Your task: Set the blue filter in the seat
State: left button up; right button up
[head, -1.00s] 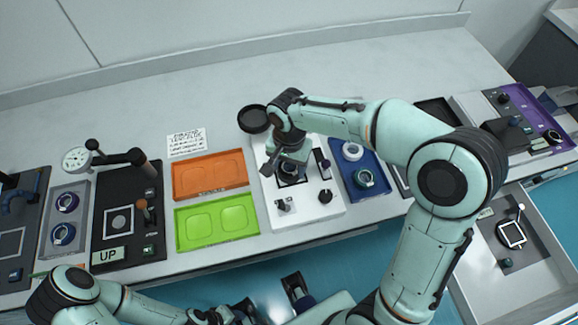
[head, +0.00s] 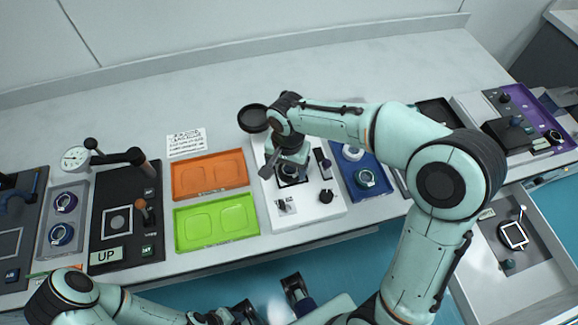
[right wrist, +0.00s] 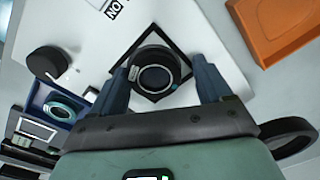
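A dark ring-shaped filter (right wrist: 155,76) lies in the black square seat (right wrist: 176,94) of the white station (head: 334,210). Its colour reads as dark grey to black, so I cannot tell whether it is the blue one. My right gripper (right wrist: 161,85) is over it, with one finger on each side. The fingers look apart, with a gap showing at the right finger. In the head view my right gripper (head: 290,170) partly hides the seat. My left gripper (head: 237,315) is low at the bottom edge, partly cut off.
A blue tray (head: 374,190) with a white ring and a teal ring stands right of the station. Orange (head: 210,178) and green (head: 217,222) trays are to its left. A grey tray (head: 73,188) holds two blue-purple rings. A black round dish (head: 253,118) stands behind the station.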

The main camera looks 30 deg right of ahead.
aim_at(289, 170)
jog(key=shift+s+d+f+g, duration=0.15)
jog(key=shift+s+f, duration=0.1)
jog(key=shift+f, duration=0.15)
jog(key=shift+s+d+f+g, duration=0.15)
jog(key=shift+s+f, duration=0.05)
jog(key=shift+f, duration=0.2)
jog(key=shift+r+p, duration=0.4)
jog(key=shift+r, duration=0.1)
notch_tip(289, 170, up, 13)
jog(key=p, duration=0.2)
jog(key=shift+w+f, duration=0.15)
jog(key=shift+w, duration=0.05)
